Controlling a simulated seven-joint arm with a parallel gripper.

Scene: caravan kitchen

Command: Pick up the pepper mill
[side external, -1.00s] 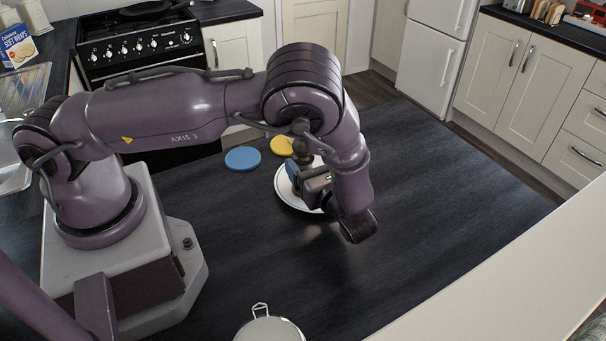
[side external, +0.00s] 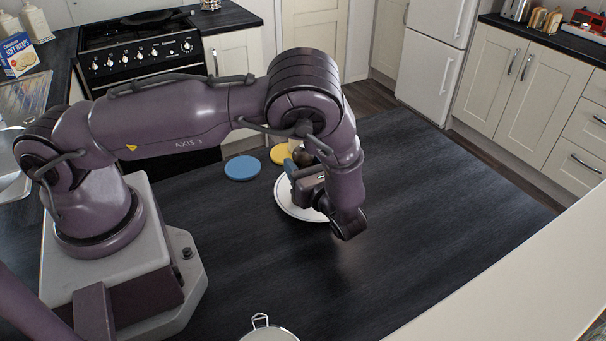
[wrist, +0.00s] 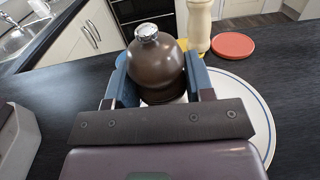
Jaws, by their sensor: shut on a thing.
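The pepper mill (wrist: 157,66) is dark brown and rounded with a silver knob on top. In the wrist view it stands upright between the two blue fingers of my gripper (wrist: 160,82), which is shut on it. Its lower part is hidden behind the gripper body. In the side view the dark top of the mill (side external: 303,157) shows just behind my gripper (side external: 296,172), partly covered by my wrist. A white plate (wrist: 262,128) with a blue line near its rim lies below. I cannot tell whether the mill touches the plate.
A cream mill-shaped piece (wrist: 198,25) stands close behind the pepper mill. A red disc (wrist: 232,45), a yellow disc (side external: 279,154) and a blue disc (side external: 242,168) lie nearby. A lidded pot (side external: 269,333) is at the front edge of view. The worktop to the right is clear.

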